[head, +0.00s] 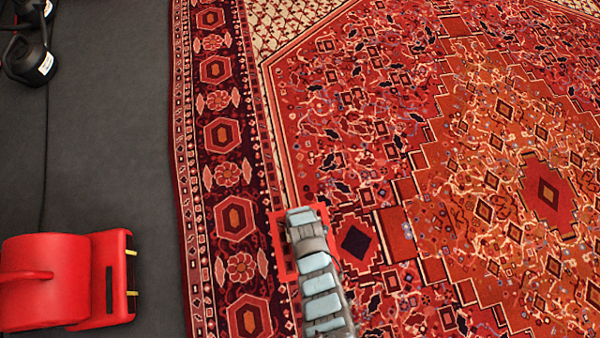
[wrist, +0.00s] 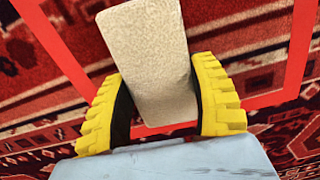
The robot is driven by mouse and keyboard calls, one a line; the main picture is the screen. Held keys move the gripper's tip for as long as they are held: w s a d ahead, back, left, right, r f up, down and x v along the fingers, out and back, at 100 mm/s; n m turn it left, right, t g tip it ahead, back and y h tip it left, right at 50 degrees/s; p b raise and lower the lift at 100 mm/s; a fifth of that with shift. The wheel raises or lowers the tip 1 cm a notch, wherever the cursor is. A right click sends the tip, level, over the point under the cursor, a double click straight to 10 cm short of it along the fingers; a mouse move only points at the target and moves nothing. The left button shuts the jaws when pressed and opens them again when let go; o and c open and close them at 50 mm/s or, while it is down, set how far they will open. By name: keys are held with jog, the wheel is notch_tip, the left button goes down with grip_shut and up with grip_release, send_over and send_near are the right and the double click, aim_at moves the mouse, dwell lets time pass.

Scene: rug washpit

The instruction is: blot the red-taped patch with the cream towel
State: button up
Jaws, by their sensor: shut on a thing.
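The red-taped patch is a square outline of red tape (head: 278,246) on the patterned rug, partly covered by my arm in the head view. In the wrist view the tape (wrist: 301,52) runs along both sides and beneath the towel. My gripper (wrist: 157,88) has yellow ribbed fingers shut on the cream towel (wrist: 148,40), one on each side. The towel looks like a folded, pale block and extends over the inside of the outline. I cannot tell whether it touches the rug. In the head view my arm hides the towel and the fingers.
The large red rug (head: 400,120) lies flat and fills most of the head view. A red blower-like machine (head: 65,281) stands on the dark floor (head: 110,130) at lower left. Black equipment (head: 28,58) with a cable is at top left. The rug around the patch looks clear.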

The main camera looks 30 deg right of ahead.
jog(key=shift+f+b, duration=0.4)
jog(key=shift+f, duration=0.35)
dwell(1.6)
notch_tip(320, 180, up, 7)
jog(key=p, duration=0.5)
jog(key=shift+w+r, duration=0.1)
jog(key=shift+r, duration=0.05)
dwell(0.5)
